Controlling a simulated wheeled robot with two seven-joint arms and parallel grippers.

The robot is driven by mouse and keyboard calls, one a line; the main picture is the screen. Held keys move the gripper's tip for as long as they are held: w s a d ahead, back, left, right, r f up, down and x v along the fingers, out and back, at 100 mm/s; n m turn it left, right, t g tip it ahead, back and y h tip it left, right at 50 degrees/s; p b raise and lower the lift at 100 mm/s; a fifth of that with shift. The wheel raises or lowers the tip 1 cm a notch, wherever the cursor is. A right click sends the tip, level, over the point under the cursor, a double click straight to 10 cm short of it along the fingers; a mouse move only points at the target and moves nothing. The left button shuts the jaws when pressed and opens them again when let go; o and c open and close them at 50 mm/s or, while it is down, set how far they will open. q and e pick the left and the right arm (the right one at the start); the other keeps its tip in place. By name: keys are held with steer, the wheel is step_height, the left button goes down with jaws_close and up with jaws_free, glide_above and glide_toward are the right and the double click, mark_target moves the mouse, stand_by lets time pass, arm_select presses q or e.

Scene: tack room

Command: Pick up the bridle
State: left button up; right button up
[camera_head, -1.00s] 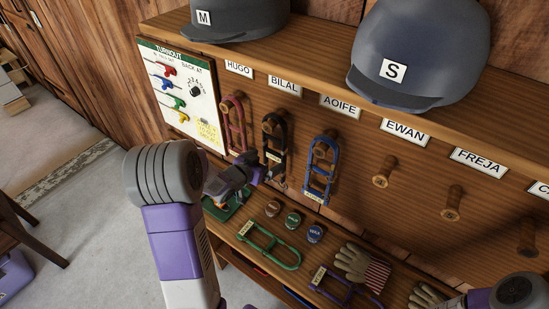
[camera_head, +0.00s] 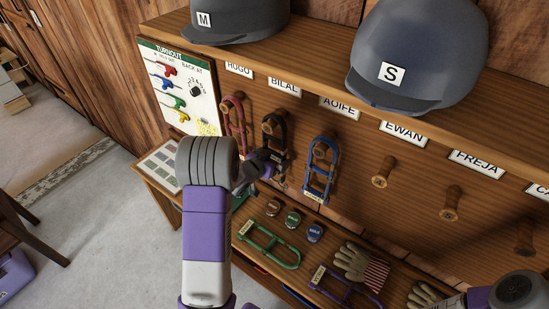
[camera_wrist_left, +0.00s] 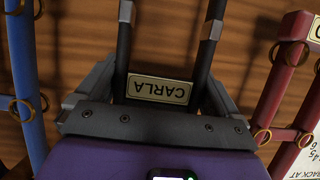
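A black bridle (camera_head: 274,138) hangs on a wooden peg under the BILAL label. My left gripper (camera_head: 268,165) is at the lower part of this bridle. In the left wrist view the gripper (camera_wrist_left: 160,85) has its fingers apart, one on each side of the straps and tag. They are very close to the straps; I cannot tell whether they touch.
A red bridle (camera_head: 234,122) and a blue bridle (camera_head: 320,165) hang close on either side. Below, the shelf holds a green bridle (camera_head: 270,245), a purple one (camera_head: 345,290), several small tins (camera_head: 293,219) and gloves (camera_head: 352,262). Helmets (camera_head: 415,60) stand on the upper shelf.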

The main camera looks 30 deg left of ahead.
arm_select(q)
steer(key=c, duration=0.9)
steer(key=shift+o, duration=0.2)
steer(key=shift+w+r, duration=0.1)
steer(key=shift+r, duration=0.1)
